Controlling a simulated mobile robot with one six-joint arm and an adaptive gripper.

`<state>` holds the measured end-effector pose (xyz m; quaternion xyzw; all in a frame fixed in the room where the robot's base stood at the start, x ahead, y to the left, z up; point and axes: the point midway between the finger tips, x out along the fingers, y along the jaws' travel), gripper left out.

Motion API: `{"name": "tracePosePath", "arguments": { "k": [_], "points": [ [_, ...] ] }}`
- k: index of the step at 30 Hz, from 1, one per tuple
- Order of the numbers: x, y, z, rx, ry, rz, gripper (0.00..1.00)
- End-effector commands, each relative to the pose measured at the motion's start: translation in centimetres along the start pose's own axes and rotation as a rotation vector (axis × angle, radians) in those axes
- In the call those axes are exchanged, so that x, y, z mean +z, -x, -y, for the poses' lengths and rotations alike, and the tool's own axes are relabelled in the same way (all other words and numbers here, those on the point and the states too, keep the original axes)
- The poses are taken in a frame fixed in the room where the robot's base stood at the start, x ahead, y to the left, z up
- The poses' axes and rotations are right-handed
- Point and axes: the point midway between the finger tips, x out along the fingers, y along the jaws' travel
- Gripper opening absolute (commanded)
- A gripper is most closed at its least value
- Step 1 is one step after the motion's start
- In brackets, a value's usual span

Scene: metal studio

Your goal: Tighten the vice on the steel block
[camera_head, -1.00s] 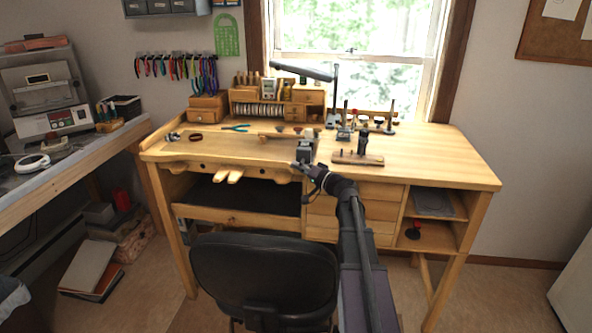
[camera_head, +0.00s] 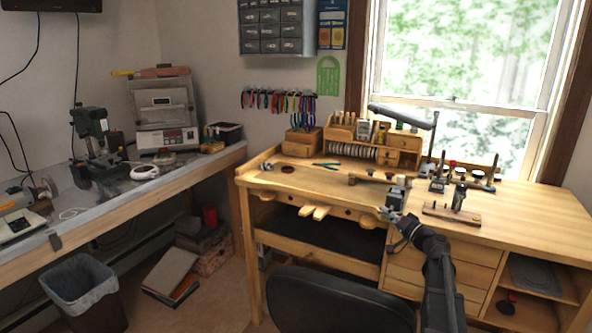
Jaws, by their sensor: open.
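A small grey metal block-like thing (camera_head: 398,193) stands at the front edge of the wooden workbench (camera_head: 520,215), right of its middle. It looks like the vice, but it is small, and I cannot make out its jaws, handle or a separate steel block. My gripper (camera_head: 388,213) is just in front of and below it, at the bench's front edge, with no thing visible in it. Its fingers are open. I cannot tell whether they touch the grey metal.
A wooden stand with a dark post (camera_head: 455,208) is close to the right. Pliers (camera_head: 327,165) lie behind on the left. A black chair (camera_head: 335,302) stands before the bench. A side counter (camera_head: 95,215) runs along the left. The bench's right top is clear.

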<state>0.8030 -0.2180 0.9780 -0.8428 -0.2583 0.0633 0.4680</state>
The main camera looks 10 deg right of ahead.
Motion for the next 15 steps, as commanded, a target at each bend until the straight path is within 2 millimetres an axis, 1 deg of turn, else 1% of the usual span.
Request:
{"name": "tracePosePath", "arguments": {
  "k": [5,11,12,15],
  "points": [
    [0.5,-0.2,0.3,0.005,-0.039,0.025,0.46],
    [1.7,-0.5,0.8,0.021,-0.126,0.079,0.46],
    [2.1,-0.8,1.5,0.028,-0.125,0.099,0.46],
    [3.5,-1.3,2.8,0.052,-0.114,0.155,0.46]
  ]
}}
